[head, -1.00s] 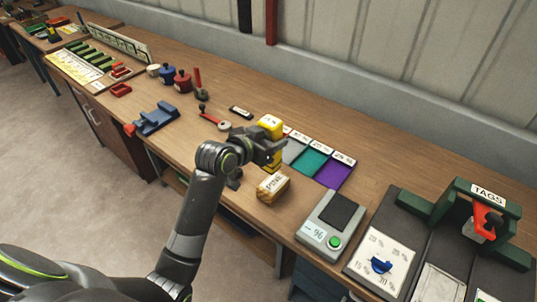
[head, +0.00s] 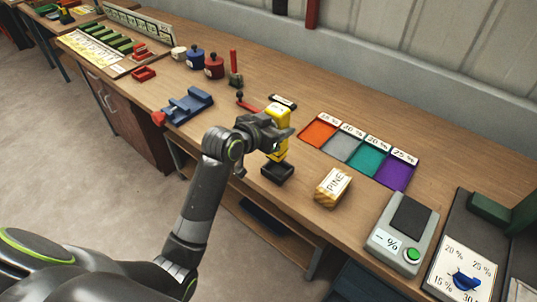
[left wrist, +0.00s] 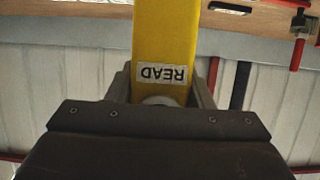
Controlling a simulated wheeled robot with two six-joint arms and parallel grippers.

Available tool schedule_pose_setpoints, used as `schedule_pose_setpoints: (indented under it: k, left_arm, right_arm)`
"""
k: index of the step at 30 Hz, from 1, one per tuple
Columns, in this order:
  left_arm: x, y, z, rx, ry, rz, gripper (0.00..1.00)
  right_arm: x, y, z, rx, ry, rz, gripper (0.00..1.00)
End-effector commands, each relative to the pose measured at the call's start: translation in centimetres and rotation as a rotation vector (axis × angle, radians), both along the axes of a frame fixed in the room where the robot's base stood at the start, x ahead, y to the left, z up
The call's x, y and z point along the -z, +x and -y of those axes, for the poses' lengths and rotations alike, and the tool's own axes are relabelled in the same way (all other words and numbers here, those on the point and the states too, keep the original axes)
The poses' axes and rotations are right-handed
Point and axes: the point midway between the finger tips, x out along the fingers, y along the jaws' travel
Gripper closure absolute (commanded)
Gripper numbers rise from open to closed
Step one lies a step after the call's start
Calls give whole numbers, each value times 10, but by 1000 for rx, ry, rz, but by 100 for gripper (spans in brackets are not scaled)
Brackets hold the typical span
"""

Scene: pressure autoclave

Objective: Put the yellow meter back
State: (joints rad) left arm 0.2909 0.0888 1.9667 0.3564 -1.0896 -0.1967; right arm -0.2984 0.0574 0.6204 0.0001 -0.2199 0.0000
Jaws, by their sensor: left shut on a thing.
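The yellow meter (head: 280,115) is upright in my left gripper (head: 270,138), which is shut around its body. In the left wrist view the meter (left wrist: 165,35) fills the space between the fingers, with a READ label facing the camera. A small black holder (head: 277,173) sits on the bench near its front edge. The meter's lower end is right over this holder; I cannot tell if they touch. My right gripper is not in view.
A wooden PINE block (head: 333,187) lies right of the holder. Behind it is a row of coloured bins (head: 360,150). A grey device (head: 403,233) with a green button stands further right. A blue fixture (head: 188,106) and red-handled tools (head: 235,70) are to the left.

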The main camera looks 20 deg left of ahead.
Motion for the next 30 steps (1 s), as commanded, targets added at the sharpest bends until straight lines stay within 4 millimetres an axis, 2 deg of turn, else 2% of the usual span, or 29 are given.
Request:
schedule_pose_setpoints:
  k: [3,8,11,15,19,27,28,30]
  left_arm:
    - [19,0,1,0,-3,-1,87]
    - [34,0,0,0,-1,1,87]
    - [49,0,0,-1,-1,-2,87]
    - [64,0,1,0,-3,1,87]
    - [67,0,1,-1,-1,5,87]
    - [71,0,1,-1,-1,4,87]
    - [71,0,0,-1,0,2,50]
    - [70,0,0,-1,0,2,41]
  right_arm:
    - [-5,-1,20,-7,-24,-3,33]
    - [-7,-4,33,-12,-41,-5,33]
    - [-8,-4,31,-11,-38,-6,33]
    - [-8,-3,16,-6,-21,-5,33]
    - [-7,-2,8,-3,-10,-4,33]
    - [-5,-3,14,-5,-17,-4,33]
    - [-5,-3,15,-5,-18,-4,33]
    - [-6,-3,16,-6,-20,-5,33]
